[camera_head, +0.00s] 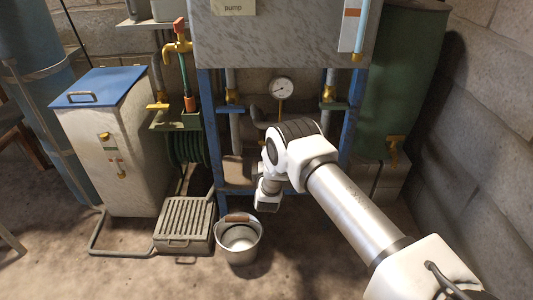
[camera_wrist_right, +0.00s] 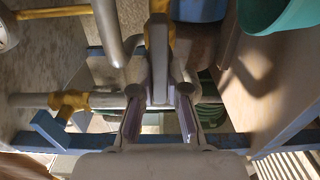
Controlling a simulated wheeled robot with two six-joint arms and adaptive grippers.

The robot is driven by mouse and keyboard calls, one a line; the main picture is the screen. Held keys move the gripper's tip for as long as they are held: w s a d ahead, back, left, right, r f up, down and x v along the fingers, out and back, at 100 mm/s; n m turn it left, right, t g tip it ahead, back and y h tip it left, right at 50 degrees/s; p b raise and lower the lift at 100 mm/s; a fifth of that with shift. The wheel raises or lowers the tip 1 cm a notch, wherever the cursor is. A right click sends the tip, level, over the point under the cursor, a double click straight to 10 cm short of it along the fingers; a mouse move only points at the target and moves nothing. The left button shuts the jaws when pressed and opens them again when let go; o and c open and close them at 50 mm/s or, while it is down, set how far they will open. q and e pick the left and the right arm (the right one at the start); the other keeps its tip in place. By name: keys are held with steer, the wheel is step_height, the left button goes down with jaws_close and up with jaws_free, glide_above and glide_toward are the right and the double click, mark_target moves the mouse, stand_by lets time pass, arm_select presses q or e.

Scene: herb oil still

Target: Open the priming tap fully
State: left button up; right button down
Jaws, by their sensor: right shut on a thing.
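In the right wrist view my right gripper (camera_wrist_right: 160,108) is shut on a grey lever (camera_wrist_right: 159,55), a flat straight bar between its two fingers. Yellow brass (camera_wrist_right: 158,6) shows at the lever's far end, so it looks like a tap handle. In the head view my right arm reaches in front of the pump's lower pipes, and its wrist and links hide the gripper and this tap. No label shows on the tap. How far it is turned cannot be told. My left gripper is not in view.
The grey tank labelled pump (camera_head: 285,35) sits on a blue frame, with a gauge (camera_head: 281,89) below. Blue-handled brass valves (camera_head: 231,98) and (camera_head: 329,95) flank it. A metal bucket (camera_head: 239,240) stands on the floor beside a slatted box (camera_head: 185,225). A green barrel (camera_head: 402,75) is at right.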

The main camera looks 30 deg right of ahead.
stand_by(0.4)
steer(key=c, duration=1.2)
jaws_free()
steer(key=shift+f, duration=0.1)
steer(key=v, duration=1.2)
steer(key=shift+s+d, duration=0.1)
